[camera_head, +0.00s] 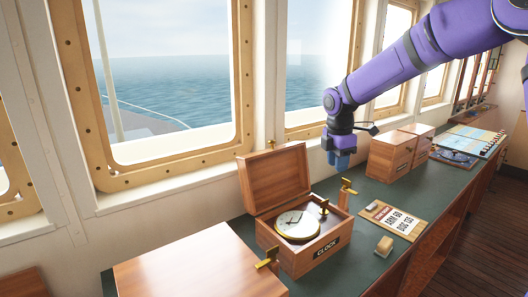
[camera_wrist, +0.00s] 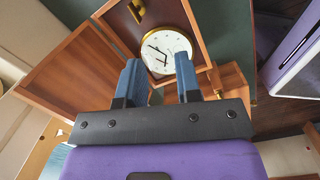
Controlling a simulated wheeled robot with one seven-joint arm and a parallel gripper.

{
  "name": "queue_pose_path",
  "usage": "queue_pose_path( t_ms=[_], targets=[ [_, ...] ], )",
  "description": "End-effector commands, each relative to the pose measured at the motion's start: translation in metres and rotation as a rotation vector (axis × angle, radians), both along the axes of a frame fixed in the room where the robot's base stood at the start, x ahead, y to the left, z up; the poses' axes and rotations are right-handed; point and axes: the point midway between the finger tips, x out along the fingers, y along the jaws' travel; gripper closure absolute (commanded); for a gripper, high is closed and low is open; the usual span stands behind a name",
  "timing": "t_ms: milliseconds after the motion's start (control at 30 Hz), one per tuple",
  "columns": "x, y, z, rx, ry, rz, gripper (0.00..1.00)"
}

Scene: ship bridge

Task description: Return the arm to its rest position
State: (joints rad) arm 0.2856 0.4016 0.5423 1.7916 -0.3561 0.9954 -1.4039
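My purple arm reaches in from the upper right in the head view, and my gripper (camera_head: 342,160) points down with blue fingers above the counter, behind and to the right of the clock box. In the wrist view, the two blue fingers of my gripper (camera_wrist: 160,80) stand apart with nothing seen held between them. The wooden clock box (camera_head: 318,262), labelled CLOCK, stands with its lid (camera_head: 276,178) raised. A white clock dial (camera_head: 297,224) lies face up inside it; the dial (camera_wrist: 167,50) also shows beyond the fingertips in the wrist view.
A closed wooden box (camera_head: 195,268) stands at the front left. More wooden boxes (camera_head: 392,156) stand behind, along the windows.

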Motion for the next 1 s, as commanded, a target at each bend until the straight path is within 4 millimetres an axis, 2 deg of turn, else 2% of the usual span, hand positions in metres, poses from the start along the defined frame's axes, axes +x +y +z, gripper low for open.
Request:
queue_pose_path(
  t_ms=[33, 200, 500, 800, 1000],
  targets=[
    [-0.014, -0.001, 0.013, -0.015, -0.02, -0.054, 0.69],
    [-0.058, -0.008, 0.048, -0.032, -0.086, -0.271, 0.69],
    [-0.142, -0.023, 0.096, 0.0, -0.216, -0.666, 0.69],
    [-0.232, -0.039, 0.124, 0.123, -0.332, -1.071, 0.69],
    [-0.291, -0.05, 0.128, 0.252, -0.379, -1.337, 0.69]
  ],
)
